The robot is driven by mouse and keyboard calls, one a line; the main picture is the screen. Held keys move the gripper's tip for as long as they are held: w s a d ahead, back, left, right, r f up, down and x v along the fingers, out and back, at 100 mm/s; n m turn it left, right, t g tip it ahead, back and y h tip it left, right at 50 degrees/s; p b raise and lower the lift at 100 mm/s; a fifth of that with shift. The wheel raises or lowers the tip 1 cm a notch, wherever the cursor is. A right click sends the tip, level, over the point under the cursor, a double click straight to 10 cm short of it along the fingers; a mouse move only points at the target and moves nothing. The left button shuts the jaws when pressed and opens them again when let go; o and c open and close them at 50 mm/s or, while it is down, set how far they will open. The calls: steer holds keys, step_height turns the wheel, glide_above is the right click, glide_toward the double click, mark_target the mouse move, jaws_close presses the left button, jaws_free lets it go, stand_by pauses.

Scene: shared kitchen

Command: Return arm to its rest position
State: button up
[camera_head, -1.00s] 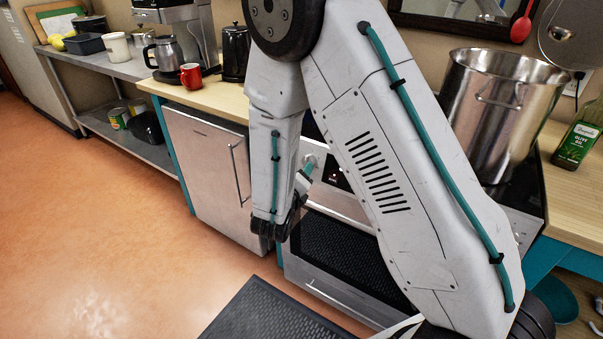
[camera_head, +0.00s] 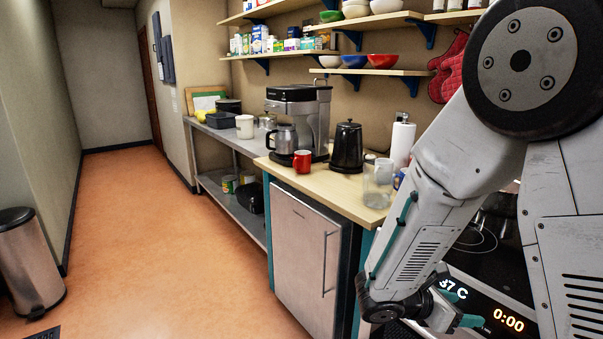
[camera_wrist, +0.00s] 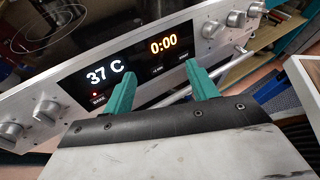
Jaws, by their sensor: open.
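My arm fills the right side of the head view, bent at the elbow with its forearm hanging down in front of the stove. My gripper (camera_wrist: 161,84) shows in the wrist view as two teal fingers spread apart, with nothing between them. In the head view, part of a teal finger shows low at the stove front. The stove's control panel (camera_wrist: 132,70) lies just beyond the fingertips and reads 37 C and 0:00. I cannot tell how wide the gap to the panel is.
Knobs (camera_wrist: 47,112) stick out from the stove front near my gripper. A bin (camera_head: 27,262) stands at left. The orange floor (camera_head: 150,230) is clear.

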steer(key=s+a+r+m+y, duration=0.3)
steer(key=s+r+m+y, duration=0.3)
steer(key=s+r+m, duration=0.2)
steer(key=s+a+r+m+y, duration=0.3)
steer(key=s+r+m+y, duration=0.4)
steer(key=s+m, duration=0.5)
steer(key=shift+s+a+r+m, duration=0.25)
steer(key=shift+s+r+m, duration=0.2)
steer(key=shift+r, duration=0.25)
